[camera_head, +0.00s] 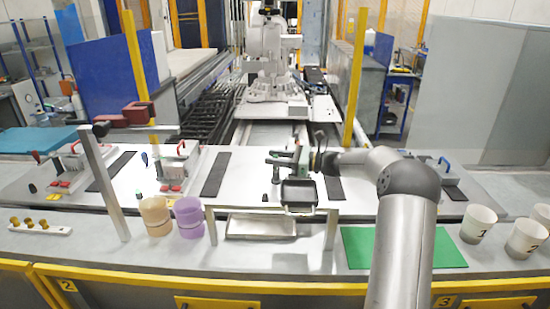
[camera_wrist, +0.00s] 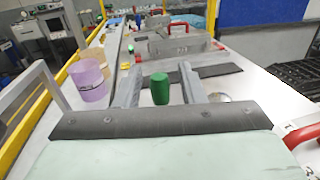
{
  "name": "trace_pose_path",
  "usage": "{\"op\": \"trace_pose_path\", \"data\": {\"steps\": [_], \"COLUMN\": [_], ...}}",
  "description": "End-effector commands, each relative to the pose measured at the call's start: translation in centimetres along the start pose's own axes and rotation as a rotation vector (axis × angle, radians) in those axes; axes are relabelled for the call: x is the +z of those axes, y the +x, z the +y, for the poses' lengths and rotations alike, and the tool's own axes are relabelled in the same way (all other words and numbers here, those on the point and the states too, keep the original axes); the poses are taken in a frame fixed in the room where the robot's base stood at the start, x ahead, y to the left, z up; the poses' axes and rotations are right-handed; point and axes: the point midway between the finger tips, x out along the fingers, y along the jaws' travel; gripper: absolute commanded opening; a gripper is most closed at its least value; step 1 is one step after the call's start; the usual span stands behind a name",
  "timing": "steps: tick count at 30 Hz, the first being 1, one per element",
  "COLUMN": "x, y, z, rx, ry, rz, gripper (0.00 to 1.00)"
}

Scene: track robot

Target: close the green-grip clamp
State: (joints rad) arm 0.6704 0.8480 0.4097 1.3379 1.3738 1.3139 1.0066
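In the wrist view a dark green cylindrical grip (camera_wrist: 160,88) stands upright between the two grey fingers of my gripper (camera_wrist: 160,84). The fingers are apart, with a visible gap on each side of the grip. I cannot tell whether the grip is at fingertip depth. In the head view my gripper (camera_head: 271,157) points left above the middle of the white table. The green grip cannot be made out there, and its clamp is mostly hidden by my gripper and wrist. A red handle (camera_wrist: 304,131) shows at the right edge of the wrist view.
An orange cup (camera_head: 155,216) and a purple cup (camera_head: 188,218) stand at the front. A grey frame (camera_head: 270,209) crosses nearby. A green mat (camera_head: 450,248) lies front right.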

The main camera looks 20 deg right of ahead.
Motion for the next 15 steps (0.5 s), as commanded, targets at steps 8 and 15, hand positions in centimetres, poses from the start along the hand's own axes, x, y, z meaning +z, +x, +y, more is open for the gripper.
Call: {"op": "trace_pose_path", "data": {"steps": [8,15], "x": [-0.1,-0.3], "y": [-0.1,-3.5], "z": [0.0,0.0], "rx": [0.000,-0.003], "ry": [0.000,-0.002], "rz": [0.000,0.001], "gripper": [0.36,0.36]}}
